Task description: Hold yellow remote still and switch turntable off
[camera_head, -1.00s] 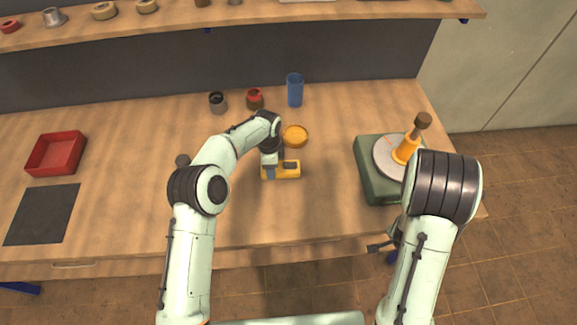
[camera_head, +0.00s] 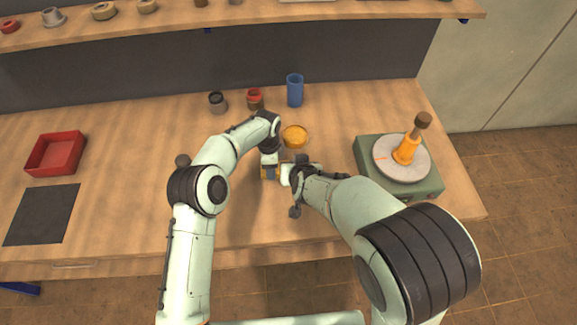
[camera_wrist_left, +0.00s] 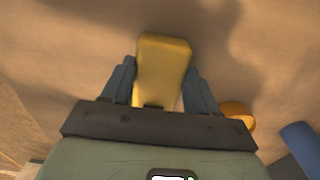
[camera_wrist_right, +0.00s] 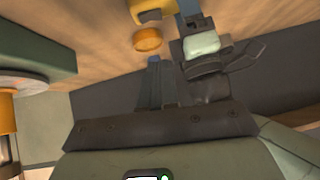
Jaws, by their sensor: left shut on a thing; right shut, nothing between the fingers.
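The yellow remote (camera_wrist_left: 162,70) lies on the table, between the fingers of my left gripper (camera_wrist_left: 162,88). In the head view, my left gripper (camera_head: 270,172) and right gripper (camera_head: 288,174) hide most of it. My right gripper is shut and empty, close beside the left one at the remote's right part. The right wrist view shows its closed fingers (camera_wrist_right: 155,85) below a piece of the remote (camera_wrist_right: 150,10); contact cannot be told. The green turntable (camera_head: 367,150) stands at the table's right, with a grey disc (camera_head: 418,170) carrying an orange, brown-topped object (camera_head: 406,150).
A round orange dish (camera_head: 295,135) lies just behind the grippers. A blue cup (camera_head: 295,90), a red-topped jar (camera_head: 255,99) and a dark jar (camera_head: 217,102) stand behind. A red tray (camera_head: 55,153) and dark mat (camera_head: 42,214) are at left. The table's left middle is clear.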

